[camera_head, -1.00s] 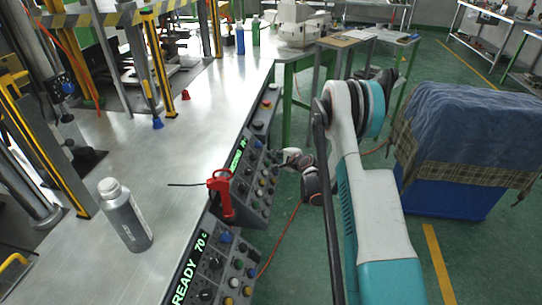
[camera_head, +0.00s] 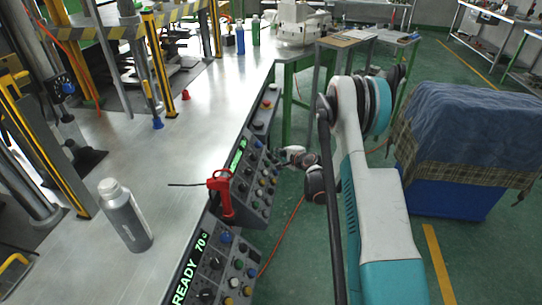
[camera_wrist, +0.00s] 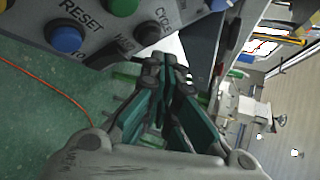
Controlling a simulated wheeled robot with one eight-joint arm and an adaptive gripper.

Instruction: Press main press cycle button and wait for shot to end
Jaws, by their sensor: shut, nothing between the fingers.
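The control panel (camera_head: 262,172) on the table's front edge carries several coloured buttons and a green-lit display. In the wrist view, the panel (camera_wrist: 98,48) fills the upper left. It shows a blue button (camera_wrist: 66,38) near the word RESET, a green button (camera_wrist: 122,5) and a black button (camera_wrist: 148,33) beside the word CYCLE. My gripper (camera_wrist: 166,64) is shut and empty, with its tips just below the black button in the picture; I cannot tell whether they touch the panel. In the head view my gripper (camera_head: 284,152) is at the panel's right side, and the small labels are unreadable.
A second panel (camera_head: 216,268) reads READY 70. A red-handled tool (camera_head: 222,194) stands between the panels. A grey bottle (camera_head: 125,216) is on the metal table (camera_head: 165,185). A cloth-covered blue bin (camera_head: 455,190) stands right of my arm. A red cable (camera_head: 285,232) hangs to the floor.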

